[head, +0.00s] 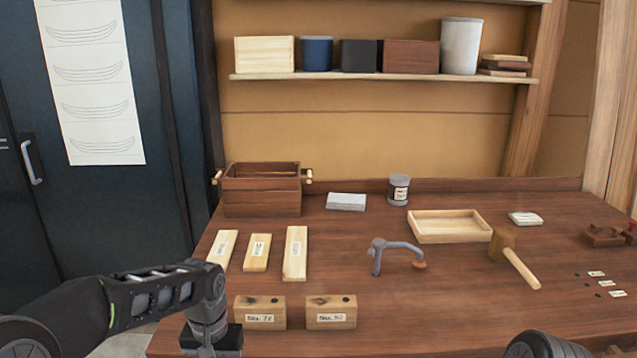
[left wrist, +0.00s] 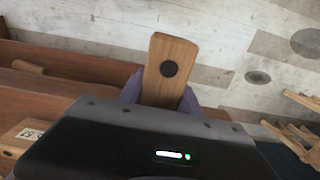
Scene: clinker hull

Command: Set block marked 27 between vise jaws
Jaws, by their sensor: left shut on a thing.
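My left gripper (left wrist: 160,92) is shut on a wooden block (left wrist: 170,68) that has a dark round spot on its end. Its purple fingers press the block from both sides; no label shows on the visible face. In the head view the left gripper's body is at the bottom edge, left of two labelled wooden blocks, and its fingertips are cut off. The left one (head: 260,312) and right one (head: 331,312) stand side by side on the bench; their numbers are too small to read surely. I cannot make out a vise.
The bench (head: 470,290) holds three labelled wood strips (head: 295,255), a clamp (head: 390,252), a mallet (head: 512,255), a shallow tray (head: 450,238) and a dark box (head: 262,195). Small dark-red wooden pieces (head: 603,238) lie at the right edge. The front middle is clear.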

